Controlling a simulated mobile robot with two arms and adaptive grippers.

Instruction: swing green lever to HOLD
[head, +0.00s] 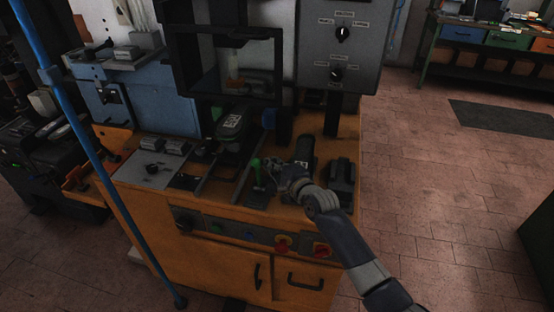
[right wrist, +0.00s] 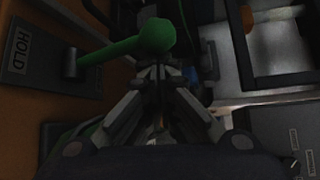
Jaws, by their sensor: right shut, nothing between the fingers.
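The green lever (head: 257,172) stands on the front part of the orange press bench, to the left of my right gripper (head: 272,170). In the right wrist view the lever (right wrist: 118,48) runs from a dark pivot at the left to a rounded knob at upper middle. A dark plate marked HOLD (right wrist: 20,52) lies left of the pivot. The closed, empty fingers of my right gripper (right wrist: 160,76) are just below the knob in that view. I cannot tell whether they touch it. My left gripper is not in view.
The orange bench (head: 210,262) carries a black frame (head: 178,55) and a grey control box (head: 342,45) with knobs behind the lever. A blue pole (head: 85,140) crosses at left.

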